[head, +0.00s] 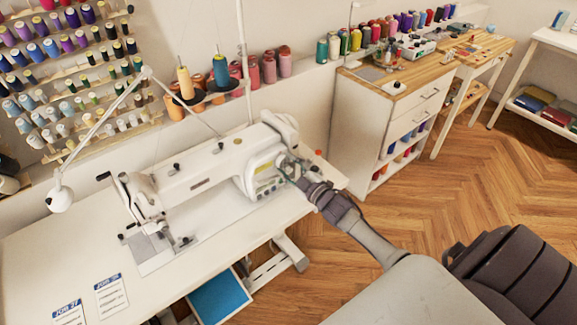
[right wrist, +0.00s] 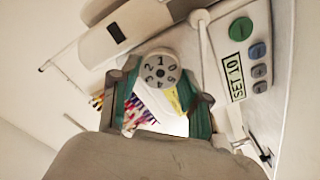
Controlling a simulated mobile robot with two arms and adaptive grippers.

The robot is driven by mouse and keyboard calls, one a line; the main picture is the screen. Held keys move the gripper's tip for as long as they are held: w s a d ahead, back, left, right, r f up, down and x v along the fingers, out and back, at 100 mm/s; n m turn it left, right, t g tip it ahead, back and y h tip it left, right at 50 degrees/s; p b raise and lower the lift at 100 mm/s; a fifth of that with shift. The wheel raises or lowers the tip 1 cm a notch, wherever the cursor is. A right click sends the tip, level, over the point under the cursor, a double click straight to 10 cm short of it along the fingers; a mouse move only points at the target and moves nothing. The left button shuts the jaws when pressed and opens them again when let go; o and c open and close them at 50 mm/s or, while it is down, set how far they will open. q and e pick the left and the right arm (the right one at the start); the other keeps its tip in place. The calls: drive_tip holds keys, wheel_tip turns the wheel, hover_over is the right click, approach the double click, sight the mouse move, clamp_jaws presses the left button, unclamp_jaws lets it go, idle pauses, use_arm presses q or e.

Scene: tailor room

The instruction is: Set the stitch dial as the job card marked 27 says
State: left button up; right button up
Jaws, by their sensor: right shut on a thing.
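The white sewing machine (head: 205,172) stands on the white table. Its round stitch dial (right wrist: 159,70) carries black digits, with 1, 0, 2 and 4 readable. My right gripper (head: 288,168) is at the right end of the machine; in the right wrist view its fingers (right wrist: 158,82) are shut on the dial, one on each side. A small display (right wrist: 236,77) beside the dial reads "SET 1.0". The job card marked 27 (head: 69,314) lies at the table's front left, cut by the picture edge; its small text is unreadable. My left gripper is out of view.
A second job card (head: 111,294) lies right of card 27. A lamp (head: 60,198) and thread stand (head: 195,92) stand behind the machine. Buttons (right wrist: 258,52) sit near the display. A white cabinet (head: 395,115) stands to the right. The table's front middle is clear.

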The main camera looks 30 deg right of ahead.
drive_tip(key=shift+f, duration=0.1)
drive_tip(key=o, duration=1.1)
drive_tip(key=shift+o, duration=0.2)
